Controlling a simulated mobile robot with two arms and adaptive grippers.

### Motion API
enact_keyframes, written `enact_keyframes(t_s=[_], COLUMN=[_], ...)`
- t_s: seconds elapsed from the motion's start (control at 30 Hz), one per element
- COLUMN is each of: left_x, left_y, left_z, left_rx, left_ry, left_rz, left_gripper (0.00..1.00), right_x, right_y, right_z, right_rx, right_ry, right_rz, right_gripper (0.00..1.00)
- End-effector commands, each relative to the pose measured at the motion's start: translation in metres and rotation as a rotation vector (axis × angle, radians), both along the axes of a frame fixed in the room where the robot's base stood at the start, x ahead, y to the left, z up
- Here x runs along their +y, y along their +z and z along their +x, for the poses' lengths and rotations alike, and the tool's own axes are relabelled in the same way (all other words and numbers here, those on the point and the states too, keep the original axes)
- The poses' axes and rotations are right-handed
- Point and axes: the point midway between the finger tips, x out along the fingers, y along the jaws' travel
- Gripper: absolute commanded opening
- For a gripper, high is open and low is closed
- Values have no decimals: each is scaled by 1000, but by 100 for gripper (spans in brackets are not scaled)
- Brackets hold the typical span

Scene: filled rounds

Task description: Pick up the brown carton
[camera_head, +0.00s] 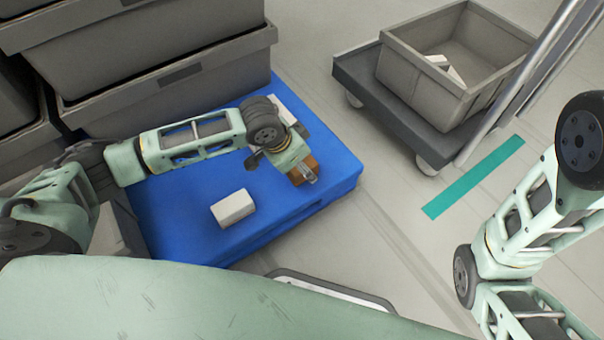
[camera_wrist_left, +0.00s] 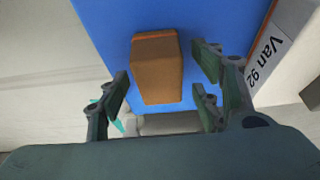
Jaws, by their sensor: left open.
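The brown carton (camera_head: 310,160) is on the blue surface (camera_head: 335,175) near its right edge, partly hidden by my left gripper in the head view. In the left wrist view the brown carton (camera_wrist_left: 157,70) shows whole, against the blue. My left gripper (camera_head: 303,176) is over it, pointing down. In the left wrist view the fingers of my left gripper (camera_wrist_left: 164,85) are spread wide, with the carton appearing between them and space on both sides. I cannot tell how far the fingertips are above it. My right arm shows at the right, but its gripper is out of view.
A white box (camera_head: 233,208) lies on the blue surface left of my gripper. Another white item (camera_head: 283,108) is behind my left wrist. Grey crates (camera_head: 165,80) are stacked at the back left. A cart (camera_head: 400,100) carrying a grey bin (camera_head: 415,92) stands back right.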

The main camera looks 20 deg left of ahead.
Motion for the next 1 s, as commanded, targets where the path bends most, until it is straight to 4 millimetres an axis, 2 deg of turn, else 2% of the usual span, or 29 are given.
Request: enact_keyframes(t_s=[0.03, 0.33, 0.93, 1.0], left_x=[-1, -1, -1, -1], left_y=[-5, -4, -4, -4], left_z=[1, 2, 1, 2], left_rx=[-1, 0, 0, -1], left_ry=[0, 0, 0, 0], left_rz=[-1, 0, 0, 0], left_gripper=[59, 58, 6, 6], right_x=[0, 0, 0, 0], right_y=[-3, -1, -1, -1], right_z=[-3, -4, -4, -4], right_rx=[-7, -10, -11, -11], right_ry=[0, 0, 0, 0], right_rz=[0, 0, -1, -1], right_gripper=[29, 29, 29, 29])
